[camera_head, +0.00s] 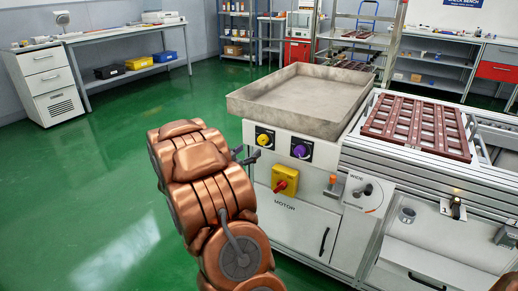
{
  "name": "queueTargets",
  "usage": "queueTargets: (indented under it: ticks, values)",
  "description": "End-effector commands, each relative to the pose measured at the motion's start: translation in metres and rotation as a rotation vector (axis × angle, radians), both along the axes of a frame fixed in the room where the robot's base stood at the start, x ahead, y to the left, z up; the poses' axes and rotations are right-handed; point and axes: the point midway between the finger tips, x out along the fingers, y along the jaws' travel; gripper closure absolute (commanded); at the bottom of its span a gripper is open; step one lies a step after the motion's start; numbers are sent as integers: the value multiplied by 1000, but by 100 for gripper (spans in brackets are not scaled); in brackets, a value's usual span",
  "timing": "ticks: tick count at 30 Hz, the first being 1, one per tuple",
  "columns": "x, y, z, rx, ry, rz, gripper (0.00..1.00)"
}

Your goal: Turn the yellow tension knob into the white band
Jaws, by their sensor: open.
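The yellow tension knob (264,139) sits on a small dark plate on the front of the white machine cabinet (310,218), below the grey tray. The white band around it is too small to make out clearly, and so is the knob's pointing direction. My gripper (246,156) shows as dark fingers past the end of my copper arm, just left of and below the yellow knob. It is open and appears empty. Much of it is hidden behind my arm, and I cannot tell how far it is from the knob.
A purple knob (301,149) is right of the yellow one. A red switch on a yellow plate (285,180) is below, above the word MOTOR. A grey tray (290,119) overhangs the knobs. Green floor (120,190) is clear left.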

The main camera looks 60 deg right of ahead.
Motion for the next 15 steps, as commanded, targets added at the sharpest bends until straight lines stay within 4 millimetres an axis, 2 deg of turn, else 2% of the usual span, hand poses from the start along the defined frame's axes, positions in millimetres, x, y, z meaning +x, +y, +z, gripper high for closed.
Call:
queueTargets:
  ticks: [5, 15]
  values:
    - [-1, -14, 0, -3, 1, -5, 34]
    - [1, -56, -1, -1, 0, -3, 34]
